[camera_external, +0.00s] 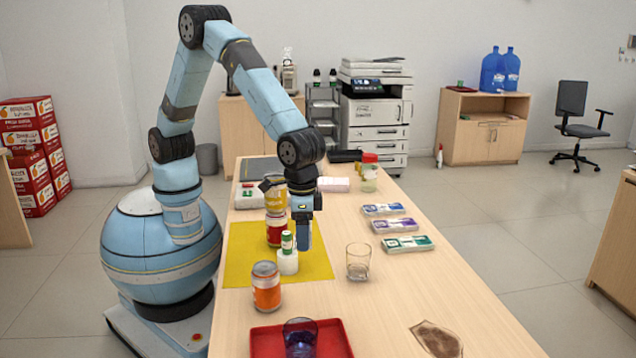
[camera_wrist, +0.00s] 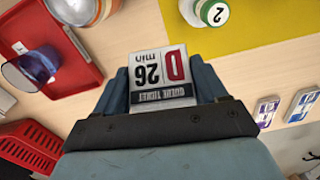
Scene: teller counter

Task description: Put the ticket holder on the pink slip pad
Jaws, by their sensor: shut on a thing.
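The ticket holder (camera_wrist: 160,75), a white card with a red D, "26 min" and a dark "QUEUE TICKET" band, is between the fingers of my gripper (camera_wrist: 165,88) in the wrist view. My gripper (camera_external: 303,235) is shut on it. In the external view my gripper is over the right part of the yellow mat, close beside a white bottle with a green cap; the ticket holder cannot be made out there. The pink slip pad (camera_external: 333,184) lies flat farther back on the counter, behind my gripper. It is not in the wrist view.
Around my gripper stand the white bottle (camera_external: 288,262), a red can (camera_external: 276,232), an orange can (camera_external: 266,288) and a clear glass (camera_external: 358,262). Banknote bundles (camera_external: 400,225) lie to the right. A red tray (camera_external: 262,343) with a blue cup (camera_external: 300,338) is in front. A red-lidded jar (camera_external: 369,172) stands near the pad.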

